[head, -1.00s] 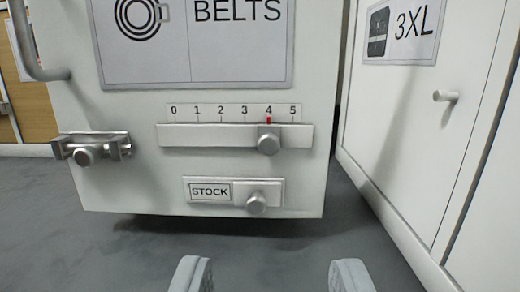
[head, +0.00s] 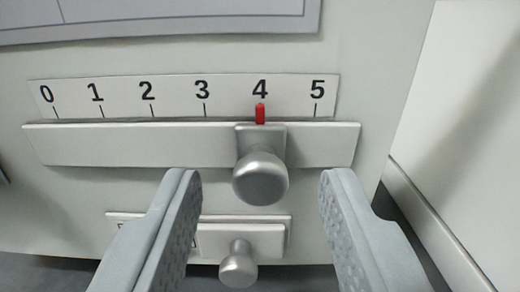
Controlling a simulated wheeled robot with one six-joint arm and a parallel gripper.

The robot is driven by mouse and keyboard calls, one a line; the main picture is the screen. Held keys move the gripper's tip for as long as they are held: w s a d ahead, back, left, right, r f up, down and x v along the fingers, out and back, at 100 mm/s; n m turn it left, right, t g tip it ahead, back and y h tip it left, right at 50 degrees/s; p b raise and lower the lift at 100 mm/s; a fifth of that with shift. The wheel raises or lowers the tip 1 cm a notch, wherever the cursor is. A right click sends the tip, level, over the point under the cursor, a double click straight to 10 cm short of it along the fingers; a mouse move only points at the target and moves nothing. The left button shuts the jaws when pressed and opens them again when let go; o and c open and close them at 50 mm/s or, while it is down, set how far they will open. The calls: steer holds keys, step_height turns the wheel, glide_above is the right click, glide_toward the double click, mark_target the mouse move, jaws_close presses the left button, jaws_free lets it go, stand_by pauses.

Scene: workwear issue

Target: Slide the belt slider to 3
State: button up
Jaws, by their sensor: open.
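The belt slider is a grey metal knob (head: 260,176) on a small block that rides on a long pale rail (head: 110,146). Its red pointer (head: 260,113) stands at 4 on the white scale (head: 180,97), which is marked 0 to 5. The mark 3 is one step to the left of the pointer. My gripper (head: 258,188) is open. Its two fingers stand to the left and right of the slider knob, with a gap on both sides. Nothing is held, and I cannot tell how far the fingertips are from the panel.
Below the rail is a smaller plate with its own round knob (head: 238,265), low between my fingers; its label is mostly hidden by my left finger. The edge of a sign (head: 200,30) runs along the top. A white cabinet (head: 465,130) stands at the right.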

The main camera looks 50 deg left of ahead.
steer(key=shift+w+a, duration=0.25)
steer(key=shift+a, duration=0.05)
jaws_close()
steer(key=shift+s+a, duration=0.8)
steer(key=shift+s, duration=0.3)
jaws_free()
steer(key=v, duration=1.7)
steer(key=shift+d, duration=0.15)
steer(key=shift+s, duration=0.1)
